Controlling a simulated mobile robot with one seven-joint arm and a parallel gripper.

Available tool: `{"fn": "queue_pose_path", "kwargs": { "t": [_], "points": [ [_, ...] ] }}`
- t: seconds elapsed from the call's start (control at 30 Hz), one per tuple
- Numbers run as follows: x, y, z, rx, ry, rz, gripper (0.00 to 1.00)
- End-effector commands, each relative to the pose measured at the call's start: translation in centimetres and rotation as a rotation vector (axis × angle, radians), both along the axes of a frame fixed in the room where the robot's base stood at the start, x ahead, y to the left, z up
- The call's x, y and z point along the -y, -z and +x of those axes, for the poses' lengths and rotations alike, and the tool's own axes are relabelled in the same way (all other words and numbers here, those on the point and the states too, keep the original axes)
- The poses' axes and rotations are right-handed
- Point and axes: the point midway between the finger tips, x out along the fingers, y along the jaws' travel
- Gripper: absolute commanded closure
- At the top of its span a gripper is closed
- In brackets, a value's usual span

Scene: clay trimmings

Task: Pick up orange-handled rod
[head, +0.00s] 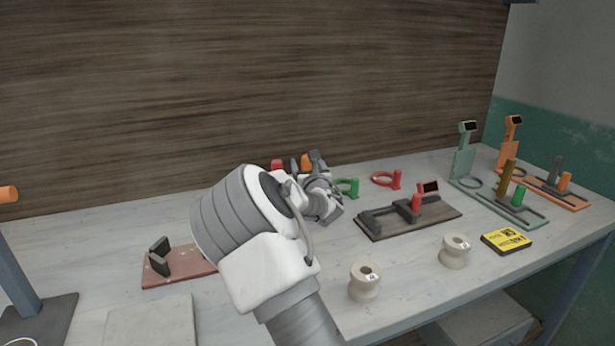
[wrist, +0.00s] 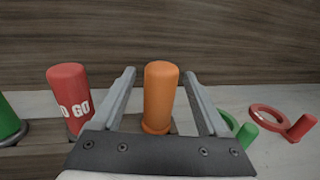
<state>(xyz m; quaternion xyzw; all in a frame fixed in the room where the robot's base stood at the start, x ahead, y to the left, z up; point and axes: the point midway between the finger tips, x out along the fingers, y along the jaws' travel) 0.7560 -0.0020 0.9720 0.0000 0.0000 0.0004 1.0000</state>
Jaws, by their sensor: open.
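The orange handle (wrist: 160,95) stands upright in the wrist view, between the two open fingers of my gripper (wrist: 158,100). Clear gaps show on both sides of the handle, so neither finger appears to touch it. Its lower end and any rod below it are hidden by the gripper body. In the head view a bit of orange (head: 307,160) shows just behind my gripper (head: 318,180), and my arm hides most of that area.
A red "GO" handle (wrist: 68,95) stands left of the orange one, with a green handle (wrist: 8,120) farther left. Green (head: 347,188) and red (head: 388,180) ring gauges lie to the right. A wooden wall (head: 250,70) rises behind. White spools (head: 365,282) stand at the front.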

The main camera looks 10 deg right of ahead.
Motion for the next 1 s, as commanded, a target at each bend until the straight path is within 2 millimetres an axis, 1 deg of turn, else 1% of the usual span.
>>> {"fn": "queue_pose_path", "kwargs": {
  "t": [0.03,0.1,0.2,0.5,0.67,0.7,0.77,0.9,0.93,1.0],
  "points": [
    [0.1,0.1,0.7,0.0,0.0,-0.001,0.23],
    [0.0,0.1,1.3,0.001,0.0,-0.001,0.23],
    [0.0,0.0,2.0,0.0,-0.001,-0.001,0.23],
    [0.0,0.0,2.2,0.0,0.0,-0.001,0.23],
    [0.0,0.0,2.2,0.0,0.0,0.0,0.52],
    [0.0,0.0,2.2,0.0,0.0,0.0,0.59],
    [0.0,0.0,2.2,0.0,-0.001,0.0,0.7],
    [0.0,0.0,2.2,0.0,-0.001,0.0,0.95],
    [0.0,0.0,2.2,0.0,-0.001,0.0,1.0],
    [0.0,0.0,2.2,0.0,-0.001,0.0,1.0]
  ]
}}
